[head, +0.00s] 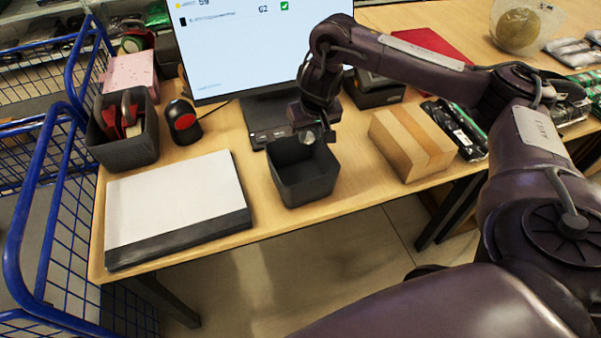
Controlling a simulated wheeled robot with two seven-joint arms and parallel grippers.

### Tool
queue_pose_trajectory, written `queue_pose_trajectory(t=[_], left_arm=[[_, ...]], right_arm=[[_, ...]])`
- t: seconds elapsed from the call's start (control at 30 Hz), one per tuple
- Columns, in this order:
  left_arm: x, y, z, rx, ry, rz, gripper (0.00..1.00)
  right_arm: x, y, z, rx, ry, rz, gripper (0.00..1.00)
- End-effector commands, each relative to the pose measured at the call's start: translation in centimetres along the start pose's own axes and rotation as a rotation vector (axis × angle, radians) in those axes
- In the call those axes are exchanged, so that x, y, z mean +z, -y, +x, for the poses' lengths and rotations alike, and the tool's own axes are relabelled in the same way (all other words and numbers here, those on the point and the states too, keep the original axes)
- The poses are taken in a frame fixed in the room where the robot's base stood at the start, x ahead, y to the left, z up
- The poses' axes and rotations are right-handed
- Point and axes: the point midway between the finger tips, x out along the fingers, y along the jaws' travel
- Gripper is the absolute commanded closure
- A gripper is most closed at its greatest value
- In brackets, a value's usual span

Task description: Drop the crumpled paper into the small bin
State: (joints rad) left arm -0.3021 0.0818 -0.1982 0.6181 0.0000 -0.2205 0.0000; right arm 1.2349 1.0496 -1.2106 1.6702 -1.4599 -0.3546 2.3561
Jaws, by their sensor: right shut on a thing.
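The small bin (303,187) is a dark grey, open-topped square container near the front edge of the wooden table. My right gripper (308,137) points down over the bin's far part, at about rim height or a little above. It is shut on a small greyish lump, the crumpled paper (307,138), of which only a little shows. The bin's inside looks dark and empty where I can see it. My left gripper is not in view.
A white-topped scale or pad (178,198) lies left of the bin. A cardboard box (412,142) stands to its right. Behind are a monitor (240,40) and a black device. A dark bin with red items (125,150), a scanner (183,122) and blue wire carts (60,180) are at left.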

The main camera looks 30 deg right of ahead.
Motion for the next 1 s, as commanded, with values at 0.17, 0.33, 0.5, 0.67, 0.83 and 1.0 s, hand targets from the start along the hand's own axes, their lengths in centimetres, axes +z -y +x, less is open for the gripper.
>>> queue_pose_trajectory(t=[0.17,0.33,0.5,0.67,0.83,1.0], left_arm=[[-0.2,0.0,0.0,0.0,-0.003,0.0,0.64],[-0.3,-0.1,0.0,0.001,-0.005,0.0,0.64],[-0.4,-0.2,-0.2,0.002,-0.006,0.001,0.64],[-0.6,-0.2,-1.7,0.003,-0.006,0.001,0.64],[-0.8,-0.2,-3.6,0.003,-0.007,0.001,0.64],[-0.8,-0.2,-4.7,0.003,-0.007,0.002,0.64]], right_arm=[[0.0,0.0,0.0,0.0,0.0,0.0,0.57],[0.0,0.0,0.0,0.0,0.0,0.0,0.51],[0.0,0.0,-0.3,0.0,0.0,0.0,0.51],[-0.2,0.0,-2.6,0.0,-0.003,-0.002,0.51],[-0.3,0.0,-5.7,0.0,-0.004,-0.002,0.51],[-0.2,0.0,-7.5,0.0,-0.002,-0.001,0.51]])
